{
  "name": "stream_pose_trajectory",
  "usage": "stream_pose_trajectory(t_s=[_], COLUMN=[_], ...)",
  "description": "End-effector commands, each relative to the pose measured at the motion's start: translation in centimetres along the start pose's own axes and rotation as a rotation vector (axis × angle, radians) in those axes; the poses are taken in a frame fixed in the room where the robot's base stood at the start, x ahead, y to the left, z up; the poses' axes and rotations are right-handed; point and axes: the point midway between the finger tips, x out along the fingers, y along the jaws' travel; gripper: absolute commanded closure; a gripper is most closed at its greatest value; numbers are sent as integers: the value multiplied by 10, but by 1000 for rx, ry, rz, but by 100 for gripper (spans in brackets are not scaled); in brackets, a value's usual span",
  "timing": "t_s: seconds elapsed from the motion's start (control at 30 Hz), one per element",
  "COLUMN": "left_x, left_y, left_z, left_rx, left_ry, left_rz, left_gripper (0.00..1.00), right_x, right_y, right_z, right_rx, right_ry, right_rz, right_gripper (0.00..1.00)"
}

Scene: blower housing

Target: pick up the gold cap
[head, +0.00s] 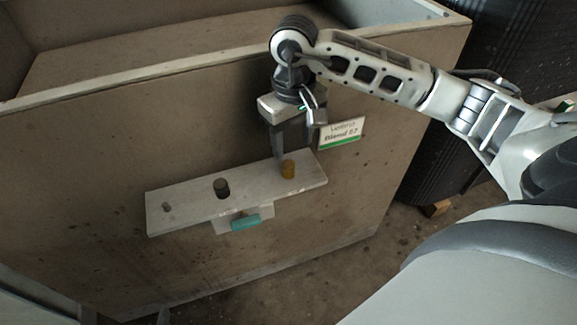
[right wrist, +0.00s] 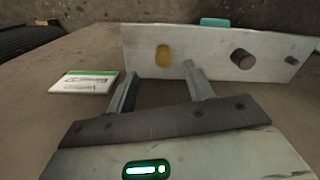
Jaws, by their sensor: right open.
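The gold cap (head: 288,169) is a short gold cylinder standing on the right end of a pale shelf (head: 190,211) fixed to the brown housing wall. It also shows in the right wrist view (right wrist: 163,55), just beyond the gap between the fingertips. My right gripper (head: 293,153) points down at the shelf from above, close to the cap. In the right wrist view its two fingers (right wrist: 160,74) are apart with nothing between them. The head view does not show clearly whether a finger touches the cap. My left gripper is not in view.
A dark cylinder (head: 221,188) and a small peg (head: 166,207) stand farther left on the shelf. A teal piece (head: 245,222) sits below its front edge. A white and green label (head: 341,133) is on the wall to the right. The wall's top rim (head: 150,69) runs behind my right arm.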

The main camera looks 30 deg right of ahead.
Motion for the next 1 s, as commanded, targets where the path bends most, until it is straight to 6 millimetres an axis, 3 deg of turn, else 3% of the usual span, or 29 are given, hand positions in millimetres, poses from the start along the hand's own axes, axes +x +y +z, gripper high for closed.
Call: stream_pose_trajectory(t_s=[0.27,0.5,0.8,0.83,1.0], left_x=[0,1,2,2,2], left_y=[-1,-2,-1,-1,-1], left_z=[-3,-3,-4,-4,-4], left_rx=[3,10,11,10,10], left_ry=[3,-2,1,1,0], left_rz=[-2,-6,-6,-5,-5], left_gripper=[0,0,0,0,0], right_x=[22,56,62,62,62], right_y=[-2,-5,-4,-4,-4], right_z=[-2,-7,-7,-7,-7], right_rx=[0,1,0,0,0], right_ry=[-3,-2,1,1,1], right_rz=[-2,-2,-1,-1,-1], right_gripper=[48,48,48,51,95])
